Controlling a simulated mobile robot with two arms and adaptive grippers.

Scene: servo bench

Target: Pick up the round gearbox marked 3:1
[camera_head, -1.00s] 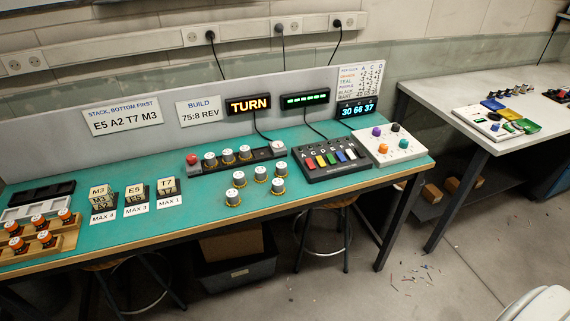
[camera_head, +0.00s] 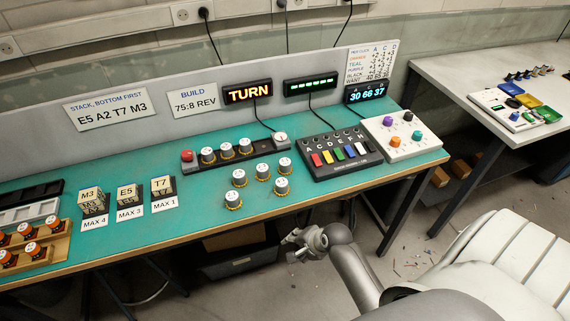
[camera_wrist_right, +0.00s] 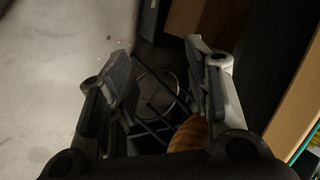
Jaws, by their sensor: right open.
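Several round gearboxes with white tops and yellow toothed bases stand loose on the green bench, among them a back-left one (camera_head: 239,178), a back-right one (camera_head: 285,166) and a front-left one (camera_head: 233,200). Their markings are too small to read, so I cannot tell which is 3:1. Three more similar round units sit in a dark holder (camera_head: 190,168) behind them. My right gripper (camera_head: 293,240) is in front of the bench edge, to the right of and nearer than the gearboxes. In the right wrist view its two fingers (camera_wrist_right: 165,80) are apart with nothing held. My left gripper is not seen.
The bench's front edge (camera_head: 330,197) lies between my right gripper and the gearboxes. A button panel (camera_head: 340,170) and a white knob box (camera_head: 425,146) stand to their right, stacked blocks (camera_head: 162,187) to their left. The right wrist view shows a stool (camera_wrist_right: 160,100) below.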

